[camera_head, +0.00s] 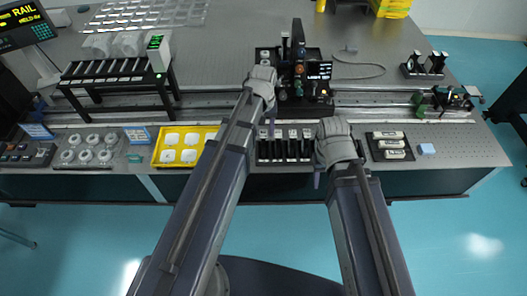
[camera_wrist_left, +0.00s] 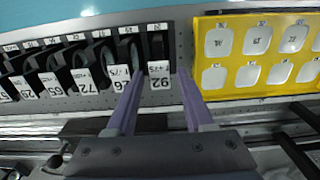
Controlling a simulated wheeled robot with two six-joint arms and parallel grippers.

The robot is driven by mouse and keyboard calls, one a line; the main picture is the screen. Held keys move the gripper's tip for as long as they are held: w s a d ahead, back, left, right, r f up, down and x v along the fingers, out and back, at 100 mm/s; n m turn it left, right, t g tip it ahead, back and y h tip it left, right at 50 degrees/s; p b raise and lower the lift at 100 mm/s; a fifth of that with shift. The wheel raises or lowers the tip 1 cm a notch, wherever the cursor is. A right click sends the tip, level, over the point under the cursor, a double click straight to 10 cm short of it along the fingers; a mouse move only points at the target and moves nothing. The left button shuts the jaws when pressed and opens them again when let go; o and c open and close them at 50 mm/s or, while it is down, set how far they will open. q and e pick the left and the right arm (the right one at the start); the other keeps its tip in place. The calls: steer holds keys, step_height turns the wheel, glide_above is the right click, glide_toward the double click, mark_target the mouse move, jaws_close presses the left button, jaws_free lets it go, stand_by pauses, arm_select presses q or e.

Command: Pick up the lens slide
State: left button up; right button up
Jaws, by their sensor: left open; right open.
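Several black lens slides with white printed labels stand in a row in a dark rack (camera_head: 285,160) at the table's front edge. In the left wrist view the row runs across the upper left, with labels upside down. My left gripper (camera_head: 269,118) is over the rack's left end. In the left wrist view its two purple fingers (camera_wrist_left: 160,82) are open, on either side of the end lens slide (camera_wrist_left: 158,50); contact cannot be told. My right gripper (camera_head: 318,172) is open and empty by the rack's right end, its fingers partly hidden by its wrist.
A yellow tray (camera_head: 158,159) of white pieces lies left of the rack. A rail (camera_head: 220,102) with optical mounts runs behind the rack.

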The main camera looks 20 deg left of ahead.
mark_target(264, 144)
arm_select(q)
step_height(264, 144, down, 3)
steer(key=shift+b, duration=1.05)
steer(key=shift+r, duration=0.1)
arm_select(e)
step_height(264, 144, down, 3)
steer(key=shift+r, duration=0.1)
arm_select(q)
steer(key=shift+c, duration=0.2)
jaws_close()
